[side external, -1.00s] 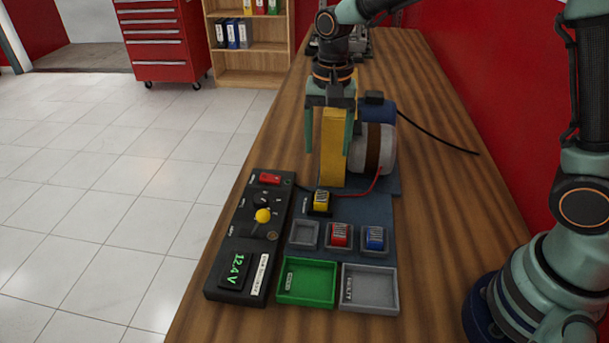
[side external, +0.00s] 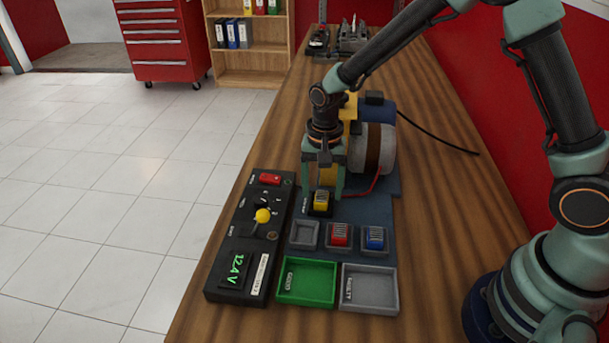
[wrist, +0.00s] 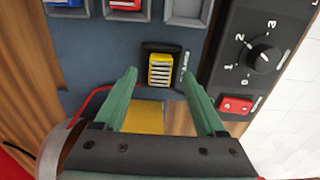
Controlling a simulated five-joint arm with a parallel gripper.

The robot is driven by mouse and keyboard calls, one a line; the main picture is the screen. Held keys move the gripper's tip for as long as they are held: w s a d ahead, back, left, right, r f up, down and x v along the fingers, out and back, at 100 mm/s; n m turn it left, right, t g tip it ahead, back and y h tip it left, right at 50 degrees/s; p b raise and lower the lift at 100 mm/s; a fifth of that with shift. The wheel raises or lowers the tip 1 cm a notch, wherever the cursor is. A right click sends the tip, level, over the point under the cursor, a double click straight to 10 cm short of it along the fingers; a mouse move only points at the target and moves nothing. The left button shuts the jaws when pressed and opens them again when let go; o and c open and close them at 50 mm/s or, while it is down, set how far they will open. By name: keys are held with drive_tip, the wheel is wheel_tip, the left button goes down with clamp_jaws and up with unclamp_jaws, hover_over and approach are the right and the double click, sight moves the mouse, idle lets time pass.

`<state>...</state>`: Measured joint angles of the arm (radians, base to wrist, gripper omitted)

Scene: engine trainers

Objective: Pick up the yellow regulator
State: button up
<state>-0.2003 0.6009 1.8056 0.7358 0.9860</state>
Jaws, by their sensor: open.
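The yellow regulator (side external: 321,202) sits in a black socket on the dark blue panel, in front of the motor unit. It also shows in the wrist view (wrist: 162,70), in its black holder, just beyond the fingertips. My gripper (side external: 323,192) is open, with its green fingers pointing down above and slightly behind the regulator, one to each side of it in the picture. In the wrist view my gripper (wrist: 160,82) has its fingers spread wide with nothing between them. I cannot tell the exact height gap.
A red regulator (side external: 339,235) and a blue regulator (side external: 374,238) sit in grey sockets, beside an empty socket (side external: 305,235). A green tray (side external: 307,295) and a grey tray (side external: 370,300) are empty. The black control box (side external: 235,275) stands left; the silver motor (side external: 386,151) stands behind.

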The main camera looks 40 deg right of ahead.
sight(322, 195)
drive_tip(key=shift+f, duration=0.5)
clamp_jaws()
wheel_tip(322, 195, up, 23)
idle(1.0)
